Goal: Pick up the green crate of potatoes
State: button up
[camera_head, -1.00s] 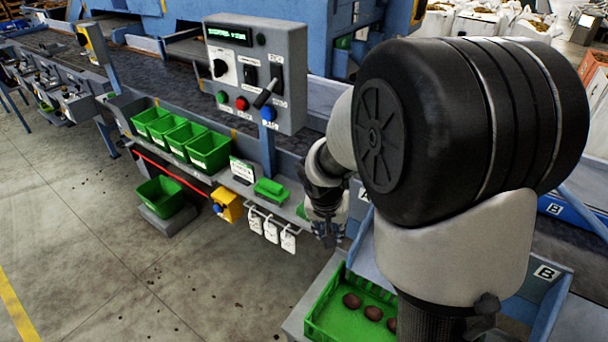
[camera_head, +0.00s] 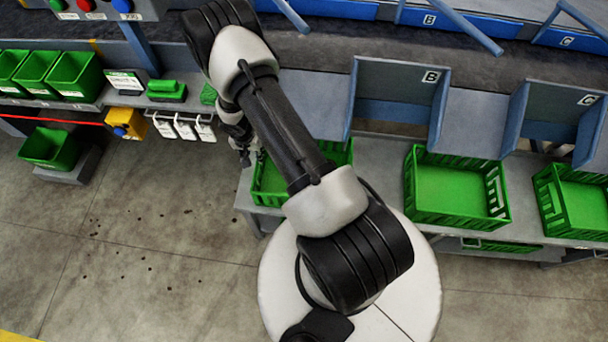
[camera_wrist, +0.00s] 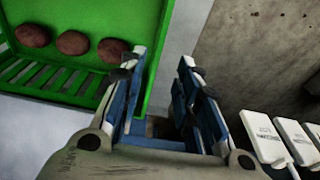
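The green crate (camera_head: 265,192) stands at the left end of the grey bench in the head view, largely hidden behind my arm. The wrist view shows its floor and side wall (camera_wrist: 158,62), with three reddish-brown potatoes (camera_wrist: 72,43) in a row near its slatted side. My gripper (camera_wrist: 162,58) is open and holds nothing. Its left finger overlaps the crate's inner side and its right finger is outside, with the wall between them, nearer the left finger. Contact cannot be told. In the head view my gripper (camera_head: 246,150) is at the crate's left side.
Two empty green crates (camera_head: 452,215) (camera_head: 575,232) stand to the right under chutes marked B (camera_head: 400,85) and C. White tags (camera_head: 184,128) and a yellow box (camera_head: 127,123) hang left of my gripper. Tags show at the wrist view's right edge (camera_wrist: 265,138).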

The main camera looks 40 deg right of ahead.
jog(key=f, duration=0.4)
jog(key=d+f+b, duration=0.1)
jog(key=f, duration=0.3)
jog(key=w+d+f+b, duration=0.1)
jog(key=f, duration=0.3)
jog(key=shift+r, duration=0.1)
jog(key=shift+c, duration=0.2)
grip_shut()
dwell(0.4)
